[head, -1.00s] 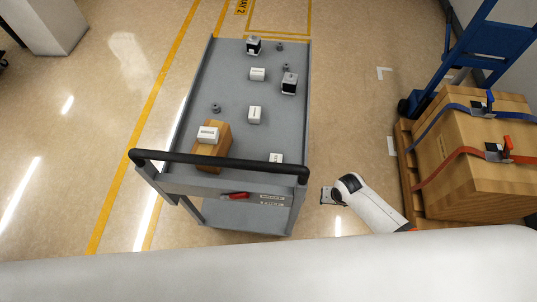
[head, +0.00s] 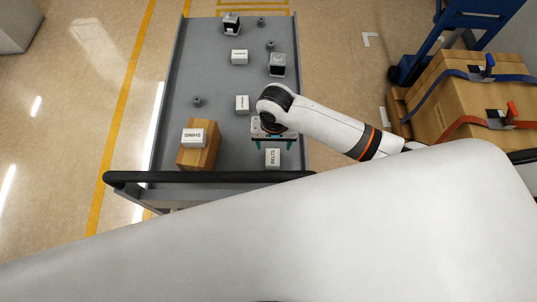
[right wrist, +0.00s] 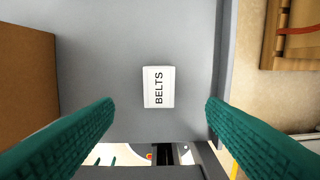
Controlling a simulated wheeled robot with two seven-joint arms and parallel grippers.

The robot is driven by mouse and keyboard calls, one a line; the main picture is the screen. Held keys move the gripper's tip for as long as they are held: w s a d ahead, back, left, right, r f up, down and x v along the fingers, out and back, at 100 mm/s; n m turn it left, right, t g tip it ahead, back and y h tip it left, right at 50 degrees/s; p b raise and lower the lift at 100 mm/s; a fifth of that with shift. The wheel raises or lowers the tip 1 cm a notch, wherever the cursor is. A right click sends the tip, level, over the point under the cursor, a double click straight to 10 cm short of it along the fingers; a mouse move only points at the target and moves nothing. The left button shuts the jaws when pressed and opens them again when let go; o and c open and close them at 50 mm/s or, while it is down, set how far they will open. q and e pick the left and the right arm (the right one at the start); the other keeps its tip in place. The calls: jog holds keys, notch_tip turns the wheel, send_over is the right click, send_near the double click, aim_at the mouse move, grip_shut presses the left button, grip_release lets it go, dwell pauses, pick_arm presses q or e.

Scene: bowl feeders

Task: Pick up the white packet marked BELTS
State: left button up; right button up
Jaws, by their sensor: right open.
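The white packet marked BELTS (head: 273,157) lies on the grey cart top near its front right corner, just behind the black handle. In the right wrist view the packet (right wrist: 158,87) lies flat, with its label readable sideways. My right gripper (head: 272,145) is above the cart by the packet, its fingers pointing down. In the right wrist view its two green fingers (right wrist: 158,115) are spread wide on either side of the packet's line, apart from it. Nothing is between them. My left gripper is not in view.
A wooden block (head: 199,155) with a white SHIMS packet (head: 194,138) on it stands left of the BELTS packet. Another white packet (head: 242,104) and several small parts lie farther back. The cart's black handle (head: 200,177) runs along the front edge.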

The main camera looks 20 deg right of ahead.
aim_at(273, 157)
jog(key=f, duration=0.3)
jog(key=shift+s+f, duration=0.2)
jog(key=shift+f, duration=0.15)
jog(key=shift+w+f, duration=0.1)
jog(key=shift+f, duration=0.45)
notch_tip(273, 157, down, 4)
jog(key=shift+r+p, duration=0.25)
jog(key=shift+p, duration=0.15)
jog(key=shift+a+f, duration=0.1)
jog(key=shift+f, duration=0.45)
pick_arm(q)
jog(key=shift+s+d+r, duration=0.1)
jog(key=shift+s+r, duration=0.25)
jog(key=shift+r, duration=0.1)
pick_arm(e)
jog(key=shift+w, duration=0.1)
jog(key=c, duration=1.1)
